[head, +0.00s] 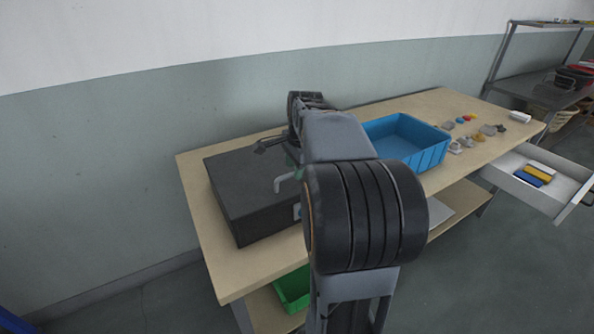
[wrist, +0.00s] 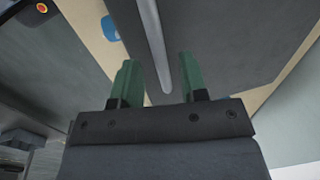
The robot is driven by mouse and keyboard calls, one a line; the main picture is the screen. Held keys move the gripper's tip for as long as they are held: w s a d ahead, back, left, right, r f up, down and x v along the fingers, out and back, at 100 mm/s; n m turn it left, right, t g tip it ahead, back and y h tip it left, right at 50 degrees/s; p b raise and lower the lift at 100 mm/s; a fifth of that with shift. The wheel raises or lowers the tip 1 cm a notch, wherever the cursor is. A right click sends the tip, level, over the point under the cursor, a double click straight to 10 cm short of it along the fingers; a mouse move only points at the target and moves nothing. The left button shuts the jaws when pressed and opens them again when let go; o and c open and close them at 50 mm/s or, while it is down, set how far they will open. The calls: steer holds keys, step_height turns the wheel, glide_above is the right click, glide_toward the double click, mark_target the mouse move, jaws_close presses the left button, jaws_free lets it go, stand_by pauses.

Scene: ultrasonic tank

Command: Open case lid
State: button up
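The dark grey case (head: 240,190) sits shut on the left part of the wooden table, and its flat lid faces up. A light grey bar handle (head: 284,183) stands at its right side, partly hidden behind my arm. In the wrist view the handle (wrist: 152,35) runs down between the two green fingers of my gripper (wrist: 157,62). The fingers are apart, with a visible gap on each side of the bar, so my gripper is open around it without gripping. In the head view my arm hides most of the gripper.
A blue bin (head: 405,145) stands right of my arm on the table (head: 440,105). Several small parts lie farther right. An open drawer (head: 540,185) with blue and yellow items juts out at right. A green bin (head: 293,288) is below the table, and a wall stands behind.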

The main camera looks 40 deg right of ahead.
steer(key=shift+w+f, duration=0.1)
steer(key=shift+f, duration=0.5)
jaws_close()
